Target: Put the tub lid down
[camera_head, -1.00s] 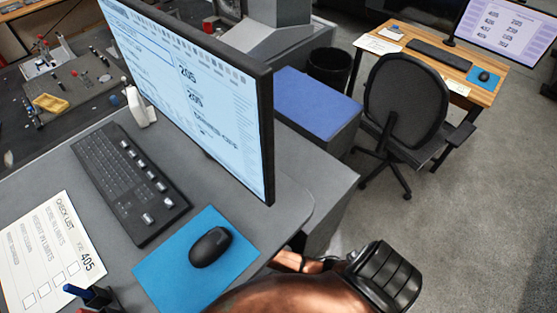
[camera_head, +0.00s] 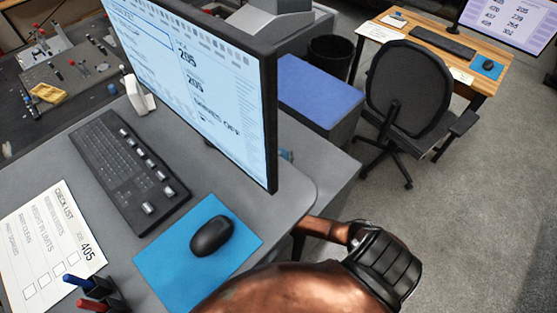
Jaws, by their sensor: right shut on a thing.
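My right arm comes in at the bottom, copper with a black ribbed joint, and bends back left by the grey desk's right end. My right gripper (camera_head: 298,246) shows only as a small dark part between the arm and the desk edge. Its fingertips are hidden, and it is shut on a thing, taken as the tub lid. I cannot make out the lid itself. A small bluish thing shows just right of the monitor's edge, too little of it to name. My left gripper is not in view.
The grey desk (camera_head: 205,180) holds a monitor (camera_head: 210,85), keyboard (camera_head: 125,165), blue mat (camera_head: 155,265) with mouse (camera_head: 211,236), checklist (camera_head: 45,245) and pen holder (camera_head: 105,290). A chair (camera_head: 415,90) and a wooden desk (camera_head: 385,38) stand beyond. Floor at right is clear.

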